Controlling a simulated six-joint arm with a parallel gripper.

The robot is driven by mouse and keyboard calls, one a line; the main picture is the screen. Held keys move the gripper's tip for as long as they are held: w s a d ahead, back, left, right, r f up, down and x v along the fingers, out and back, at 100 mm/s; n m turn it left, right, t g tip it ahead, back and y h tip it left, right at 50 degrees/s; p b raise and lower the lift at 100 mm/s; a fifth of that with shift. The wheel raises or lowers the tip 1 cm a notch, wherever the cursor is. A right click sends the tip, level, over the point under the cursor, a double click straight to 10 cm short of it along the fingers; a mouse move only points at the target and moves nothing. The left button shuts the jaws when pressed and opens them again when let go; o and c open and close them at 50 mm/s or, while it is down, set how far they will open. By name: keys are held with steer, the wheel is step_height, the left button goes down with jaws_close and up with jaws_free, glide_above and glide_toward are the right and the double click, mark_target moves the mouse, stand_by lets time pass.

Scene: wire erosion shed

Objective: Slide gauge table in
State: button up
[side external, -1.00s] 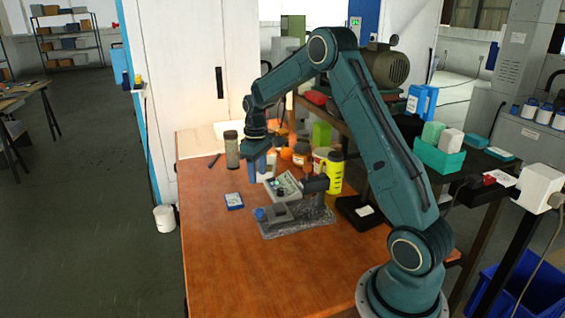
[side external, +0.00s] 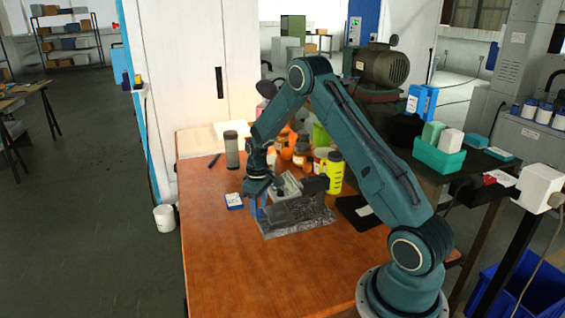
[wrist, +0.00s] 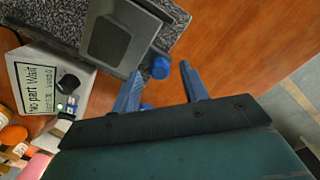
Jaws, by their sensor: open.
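The gauge stands on a speckled granite base (side external: 300,228) on the wooden bench. Its grey gauge table (wrist: 112,40) is a flat plate with a blue knob (wrist: 160,67) at its outer end. In the side view my gripper (side external: 259,211) is low at the left end of the base and largely hides the knob. In the wrist view my gripper (wrist: 161,71) is open, with its blue fingers apart. The knob appears between the two fingertips, with a gap on each side; I cannot tell the depth exactly.
A white control box (wrist: 45,85) with a dial and green light sits close beside the base. Jars and a yellow bottle (side external: 333,172) crowd behind. A small blue-and-white box (side external: 234,201) lies left of my gripper. The front of the bench is clear.

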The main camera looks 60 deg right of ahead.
mark_target(274, 208)
steer(key=shift+f, duration=0.5)
jaws_close()
steer(key=shift+s+d, duration=1.8)
jaws_free()
steer(key=shift+r, duration=0.1)
